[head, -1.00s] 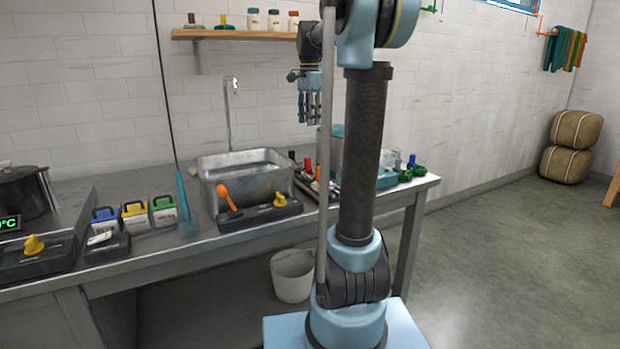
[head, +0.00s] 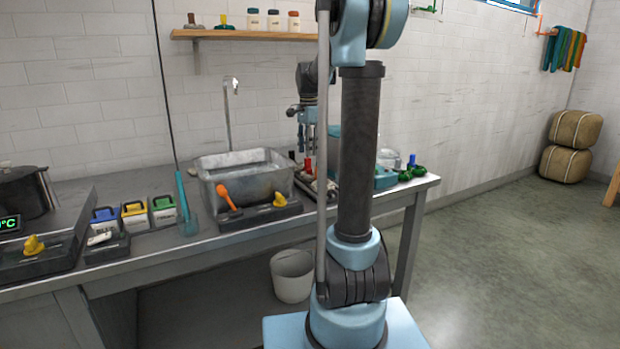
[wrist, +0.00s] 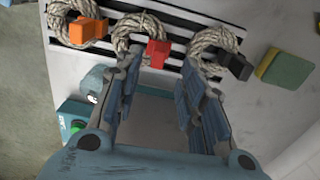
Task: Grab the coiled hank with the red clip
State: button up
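In the wrist view, the coiled hank with the red clip (wrist: 138,30) is a pale rope coil on a black-and-white slatted rack (wrist: 185,25). Its red clip (wrist: 157,53) shows between my gripper's fingertips as seen from the wrist. Similar coils with an orange clip (wrist: 82,31) and a black clip (wrist: 210,48) lie to its left and right. My gripper (wrist: 160,60) is open, with nothing held between its fingers. In the head view, my gripper (head: 307,147) hangs just above the red clip (head: 308,164), partly behind my arm. The gap between fingers and hank is unclear.
A metal basin (head: 245,185) stands left of the rack on the bench. A green-and-yellow block (wrist: 285,68) lies right of the coils. Green and blue items (head: 412,170) sit at the bench's right end. A white bucket (head: 292,276) stands below.

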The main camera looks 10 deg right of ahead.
aim_at(308, 158)
jog(key=shift+s+a+f, duration=0.1)
jog(key=shift+s+f, duration=0.05)
jog(key=shift+f, duration=1.25)
jog(key=shift+s+a+f, duration=0.1)
jog(key=shift+f, duration=1.25)
jog(key=shift+c, duration=0.3)
grip_shut()
